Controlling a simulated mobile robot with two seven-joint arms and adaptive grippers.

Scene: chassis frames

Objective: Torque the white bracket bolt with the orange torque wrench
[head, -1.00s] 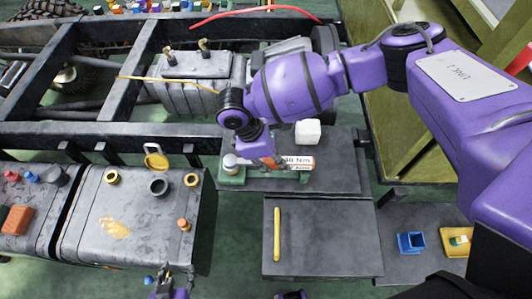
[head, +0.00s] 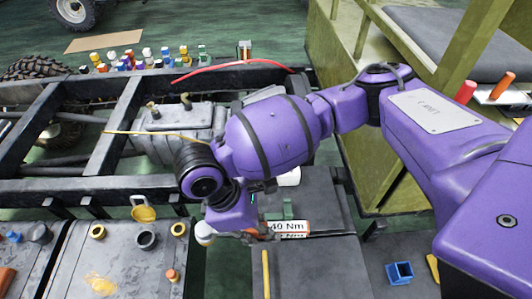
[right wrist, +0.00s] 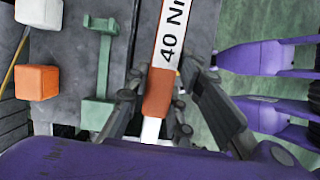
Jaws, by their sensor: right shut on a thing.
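My right gripper (right wrist: 155,105) is shut on the orange grip of the torque wrench (right wrist: 158,92), also seen in the wrist view. The wrench's white label reads 40 Nm, and the label also shows in the head view (head: 288,227). A pale rounded end (head: 204,238) sticks out left of the gripper. A green cradle (right wrist: 100,60) lies beside the wrench, apart from it in the wrist view. I cannot make out the white bracket bolt for certain; much of the frame is hidden by my right arm. My left gripper is not in view.
A white block (head: 289,177) and an orange block (right wrist: 37,82) sit near the cradle. A yellow bar (head: 266,275) lies on the dark bench. A blue bin (head: 399,273) is at right.

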